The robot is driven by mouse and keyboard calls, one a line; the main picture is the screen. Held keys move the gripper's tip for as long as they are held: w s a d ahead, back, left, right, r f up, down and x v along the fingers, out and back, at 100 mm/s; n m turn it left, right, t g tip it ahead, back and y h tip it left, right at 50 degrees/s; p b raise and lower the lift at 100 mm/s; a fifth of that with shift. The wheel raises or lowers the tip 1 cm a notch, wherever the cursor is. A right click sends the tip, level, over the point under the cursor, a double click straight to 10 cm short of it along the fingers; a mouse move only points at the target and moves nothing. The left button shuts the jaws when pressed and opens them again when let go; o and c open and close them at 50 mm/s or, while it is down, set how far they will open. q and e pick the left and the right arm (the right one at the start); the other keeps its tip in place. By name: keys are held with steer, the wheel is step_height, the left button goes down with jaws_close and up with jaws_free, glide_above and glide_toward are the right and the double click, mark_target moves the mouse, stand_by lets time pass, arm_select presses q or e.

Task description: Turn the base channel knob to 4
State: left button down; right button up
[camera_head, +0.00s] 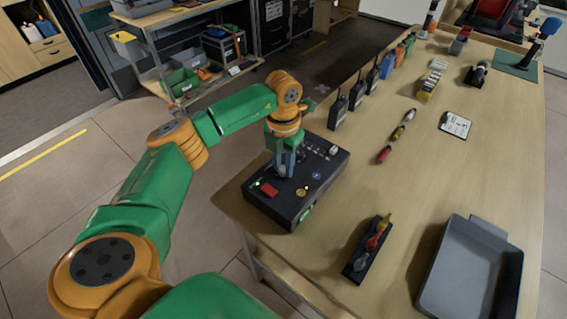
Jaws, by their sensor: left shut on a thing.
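A black control box (325,177), the intercom base, sits at the near left corner of the wooden table. Its top has a red button (269,189), a yellow knob (301,191), a small blue part (316,176), and lit green spots. My left gripper (284,172) points down over the middle of the box, its fingers at the top panel. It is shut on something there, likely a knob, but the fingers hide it. I cannot read the channel marks or tell the knob's setting. My right gripper is not in view.
Several black radios (355,92) stand along the table's left edge behind the box. A dark holder (366,249) with coloured items and a grey tray (472,275) lie at the near right. A white card (455,124) lies farther back.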

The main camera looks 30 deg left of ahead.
arm_select(q)
steer(key=m, duration=0.5)
steer(key=shift+m+b, duration=0.3)
steer(key=shift+b, duration=0.1)
steer(key=m, duration=0.6)
steer(key=shift+w+b, duration=0.1)
steer(key=shift+b, duration=0.25)
steer(key=m, duration=0.6)
steer(key=shift+m, duration=0.4)
steer(key=m, duration=0.5)
steer(key=shift+b, duration=0.4)
steer(key=shift+m, duration=0.4)
steer(key=c, duration=0.6)
jaws_free()
